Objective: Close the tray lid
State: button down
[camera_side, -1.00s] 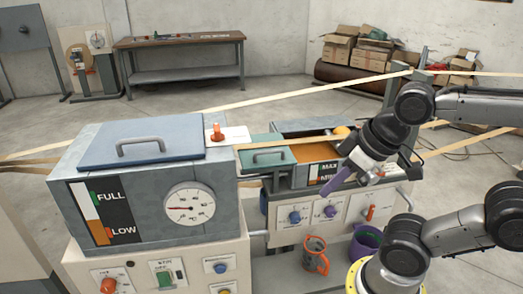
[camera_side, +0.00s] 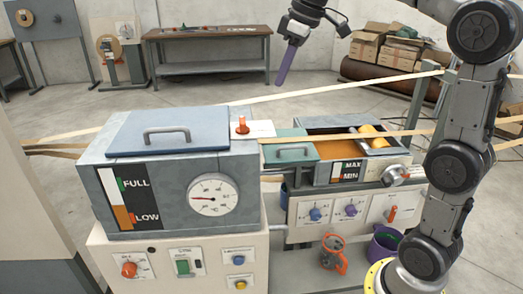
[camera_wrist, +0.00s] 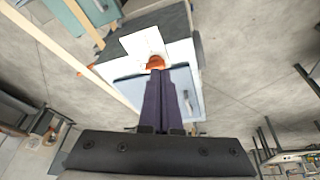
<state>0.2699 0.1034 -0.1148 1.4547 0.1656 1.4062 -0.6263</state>
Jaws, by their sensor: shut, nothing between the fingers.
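The tray (camera_side: 377,171) is a grey trough with a MAX/MIN gauge on its front and an orange-brown inside. Its teal lid (camera_side: 300,157), with a grey bar handle (camera_side: 292,149), lies over the left part; the right part is uncovered. A teal panel with a handle, likely this lid, shows at the top left of the wrist view (camera_wrist: 92,12). My gripper (camera_side: 280,82) has purple fingers, shut and empty, pointing down in the air high above the tray. In the wrist view the fingers (camera_wrist: 158,75) overlap the blue-lidded tank but touch nothing visible.
A tank with a blue lid (camera_side: 212,133) and dial stands left of the tray. An orange knob (camera_side: 242,125) stands between them. A yellow roller (camera_side: 368,129) sits at the tray's right.

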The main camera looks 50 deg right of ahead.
aim_at(299, 152)
jog(key=w+d+f+n+g+y, duration=0.1)
jog(key=w+d+f+n, duration=0.2)
jog(key=w+d+f, duration=0.35)
jog(key=w+d+f+n+y, duration=0.15)
jog(key=w+d+f, duration=0.25)
jog(key=w+d, duration=0.55)
notch_tip(299, 152, down, 24)
jog(key=w+a, duration=0.1)
jog(key=shift+w+a+r+h, duration=0.2)
jog(key=shift+r+h, duration=0.05)
jog(key=shift+h, duration=0.2)
jog(key=shift+n, duration=0.25)
jog(key=s+d, duration=1)
